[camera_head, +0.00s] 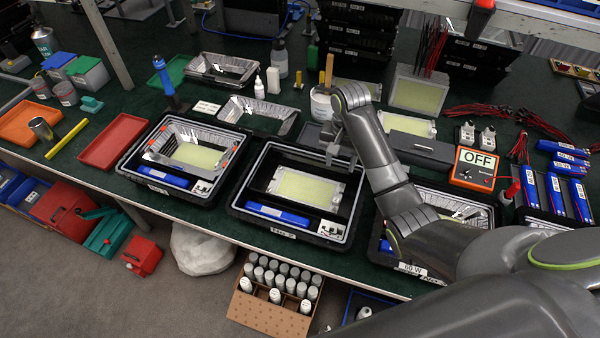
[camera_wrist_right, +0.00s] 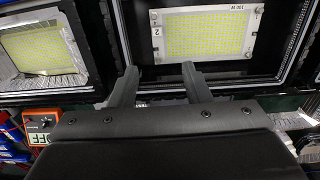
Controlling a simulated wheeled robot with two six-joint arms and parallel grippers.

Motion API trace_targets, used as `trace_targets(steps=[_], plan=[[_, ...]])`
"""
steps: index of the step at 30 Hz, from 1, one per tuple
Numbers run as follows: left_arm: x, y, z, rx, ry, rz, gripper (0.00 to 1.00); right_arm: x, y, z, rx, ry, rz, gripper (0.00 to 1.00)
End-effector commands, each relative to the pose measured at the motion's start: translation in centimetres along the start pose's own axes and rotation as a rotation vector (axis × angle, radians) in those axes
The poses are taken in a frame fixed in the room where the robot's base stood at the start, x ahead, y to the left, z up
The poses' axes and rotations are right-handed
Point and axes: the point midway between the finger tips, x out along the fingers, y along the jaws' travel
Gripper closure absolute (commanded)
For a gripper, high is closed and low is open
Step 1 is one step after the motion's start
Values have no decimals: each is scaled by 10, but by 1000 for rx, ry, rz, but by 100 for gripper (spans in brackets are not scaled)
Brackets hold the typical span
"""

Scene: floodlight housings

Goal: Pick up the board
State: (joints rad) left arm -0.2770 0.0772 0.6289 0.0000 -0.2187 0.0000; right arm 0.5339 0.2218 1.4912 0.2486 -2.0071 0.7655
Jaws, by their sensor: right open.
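A yellow LED board (camera_head: 305,188) with a pale frame lies flat in the middle black tray (camera_head: 240,207). The same board shows at the top of the right wrist view (camera_wrist_right: 205,38), with a "2" label at its left end. My right gripper (camera_head: 341,158) is open and empty, over the back right part of that tray, apart from the board. In the right wrist view its two fingers (camera_wrist_right: 159,72) point toward the board's near edge, with a gap between them. My left gripper is not in view.
A left tray (camera_head: 125,167) holds a reflector housing with another yellow board. A right tray (camera_head: 378,252) is partly hidden by my right arm. An orange meter reading OFF (camera_head: 473,168) stands to the right. A white pot (camera_head: 321,104) stands behind the middle tray.

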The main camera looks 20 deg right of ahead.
Motion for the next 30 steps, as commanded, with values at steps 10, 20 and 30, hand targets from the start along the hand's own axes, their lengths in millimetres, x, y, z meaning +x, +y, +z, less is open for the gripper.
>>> trace_targets(steps=[10,20,30], plan=[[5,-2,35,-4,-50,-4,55,50,-1,1,4,-9,4,56],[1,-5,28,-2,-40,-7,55,110,-1,0,3,-6,2,56],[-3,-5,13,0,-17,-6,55,132,-1,1,4,-6,3,56]])
